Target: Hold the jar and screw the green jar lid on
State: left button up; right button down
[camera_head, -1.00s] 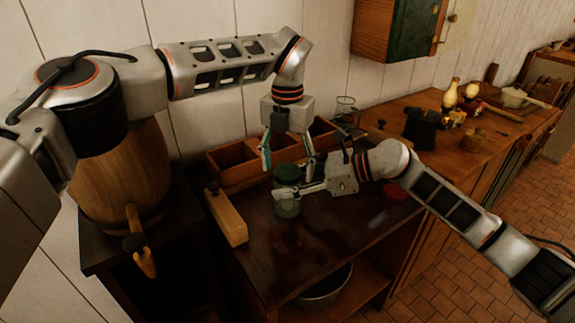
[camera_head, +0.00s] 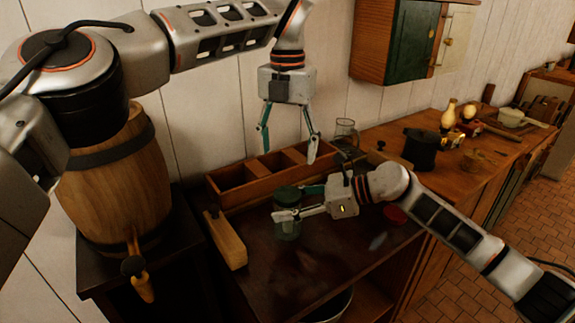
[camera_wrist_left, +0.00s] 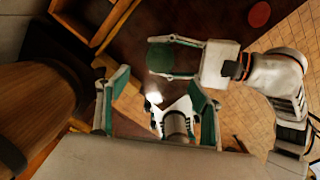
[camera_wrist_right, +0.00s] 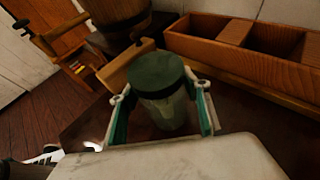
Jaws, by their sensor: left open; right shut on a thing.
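The glass jar (camera_head: 287,229) stands upright on the dark worktop, and the green jar lid (camera_head: 287,194) sits on its mouth. Lid (camera_wrist_right: 157,75) and jar (camera_wrist_right: 168,112) also show in the right wrist view; the lid looks level, but I cannot tell how tight it is. My right gripper (camera_head: 280,206) is shut on the jar from the right side, with a finger on either side of it. My left gripper (camera_head: 288,146) is open and empty, above the lid and apart from it. The left wrist view shows the lid (camera_wrist_left: 160,57) from above, beyond the open fingers.
A wooden compartment box (camera_head: 235,198) stands behind the jar, and a wooden block (camera_head: 225,240) lies to the left. A red lid (camera_head: 394,215) lies right of the jar, near my right arm. A barrel (camera_head: 120,190) stands at left.

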dwell(0.3)
jog(key=c, duration=1)
grip_release()
jog(key=shift+d, duration=0.15)
jog(key=v, duration=1.1)
jog(key=shift+s+d+r, duration=0.1)
jog(key=shift+d+r, duration=0.1)
jog(key=shift+d, duration=0.1)
jog(key=shift+f, duration=0.1)
